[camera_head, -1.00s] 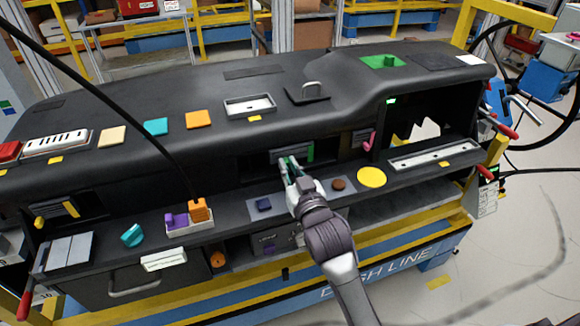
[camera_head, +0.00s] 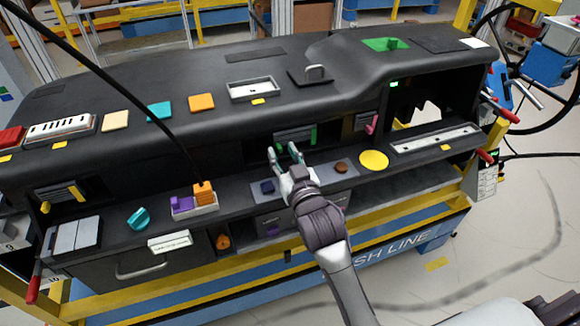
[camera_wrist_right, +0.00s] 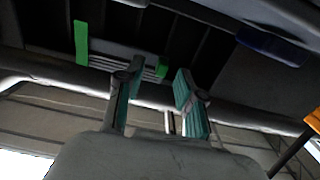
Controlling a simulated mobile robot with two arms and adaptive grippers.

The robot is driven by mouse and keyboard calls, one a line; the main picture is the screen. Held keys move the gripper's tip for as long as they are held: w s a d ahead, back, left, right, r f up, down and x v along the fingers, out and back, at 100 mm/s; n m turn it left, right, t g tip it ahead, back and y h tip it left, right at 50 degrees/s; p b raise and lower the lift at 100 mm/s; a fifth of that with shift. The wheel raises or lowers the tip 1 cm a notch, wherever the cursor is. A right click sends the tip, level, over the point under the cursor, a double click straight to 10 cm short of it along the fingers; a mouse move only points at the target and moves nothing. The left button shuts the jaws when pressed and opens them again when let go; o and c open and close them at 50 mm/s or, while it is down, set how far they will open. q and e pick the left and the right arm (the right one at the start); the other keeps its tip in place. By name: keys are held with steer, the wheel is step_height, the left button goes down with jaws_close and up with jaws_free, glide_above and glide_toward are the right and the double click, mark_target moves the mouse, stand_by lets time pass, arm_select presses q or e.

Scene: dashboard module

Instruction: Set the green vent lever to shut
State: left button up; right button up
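The green vent lever (camera_head: 313,134) is a small upright green tab at the right end of the dark slatted centre vent (camera_head: 292,137), in the dashboard's middle recess. In the right wrist view the lever (camera_wrist_right: 82,42) shows as an upright green strip at upper left. A smaller green piece (camera_wrist_right: 162,67) sits at the other end of a grey bar there. My right gripper (camera_head: 284,154) is open and empty, just in front of and below the vent, left of the lever. Its two teal-padded fingers (camera_wrist_right: 158,98) are well apart in the wrist view. My left gripper is not in view.
A dark blue knob (camera_head: 267,187) and a brown button (camera_head: 341,167) lie on the ledge beside my right gripper. A yellow disc (camera_head: 374,160) is further right. Other vents have a pink lever (camera_head: 371,124) and a yellow lever (camera_head: 76,192). A black cable crosses at left.

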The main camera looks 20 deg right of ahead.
steer(key=s, duration=1.1)
steer(key=shift+s, duration=0.2)
steer(key=s+d+f+n+g, duration=0.1)
steer(key=s+d+f+g, duration=0.1)
steer(key=s+f+g, duration=0.65)
steer(key=s+d+f+n+g, duration=0.1)
steer(key=s+d+f+g, duration=0.2)
steer(key=s+f+g, duration=0.55)
steer(key=s+f+t, duration=0.1)
steer(key=s+f, duration=0.1)
steer(key=f, duration=1.1)
steer(key=s+f, duration=0.2)
steer(key=f, duration=1)
steer(key=s+d+f+g, duration=0.1)
steer(key=s+d+f, duration=0.1)
steer(key=s+f, duration=1.5)
steer(key=shift+s+d+f+h, duration=0.2)
steer(key=shift+d+f+h, duration=0.15)
steer(key=shift+f, duration=0.15)
